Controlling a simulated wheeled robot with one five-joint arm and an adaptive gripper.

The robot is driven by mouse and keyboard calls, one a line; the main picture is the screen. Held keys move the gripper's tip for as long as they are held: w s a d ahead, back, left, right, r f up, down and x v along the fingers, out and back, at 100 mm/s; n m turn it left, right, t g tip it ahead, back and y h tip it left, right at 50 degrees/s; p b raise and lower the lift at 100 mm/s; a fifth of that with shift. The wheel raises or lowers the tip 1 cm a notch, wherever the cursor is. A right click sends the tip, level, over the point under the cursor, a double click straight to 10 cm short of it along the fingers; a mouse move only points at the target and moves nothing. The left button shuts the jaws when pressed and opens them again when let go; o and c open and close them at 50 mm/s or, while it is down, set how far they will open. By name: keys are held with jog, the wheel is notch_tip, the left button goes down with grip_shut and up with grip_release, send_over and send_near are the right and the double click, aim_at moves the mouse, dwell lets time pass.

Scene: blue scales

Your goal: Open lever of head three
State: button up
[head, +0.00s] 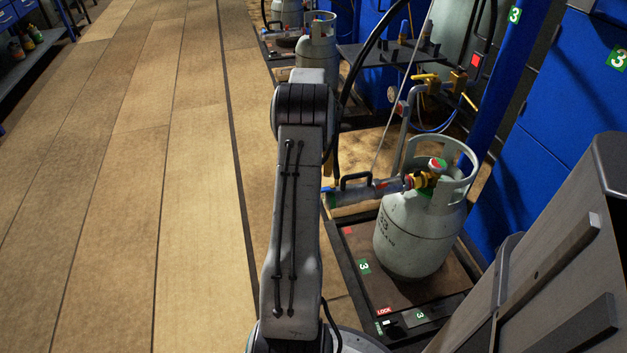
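A grey filling head (352,193) with a black loop handle (355,179) lies level at scale three, its right end at the brass valve (422,181) of a grey gas cylinder (413,238). The cylinder stands upright on the dark scale platform (350,240), which bears green "3" labels (364,266). I cannot tell which part of the head is its lever, or how it is set. My arm rises through the middle of the picture, just left of the filling head. My gripper does not show; the left end of the head is close to my arm.
Brass valves with yellow handles (425,78) sit on piping behind the cylinder. Blue panels (560,110) and a grey cabinet (560,260) close off the right. Another scale with a cylinder (316,48) stands further back. The plank floor (150,150) on the left is clear.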

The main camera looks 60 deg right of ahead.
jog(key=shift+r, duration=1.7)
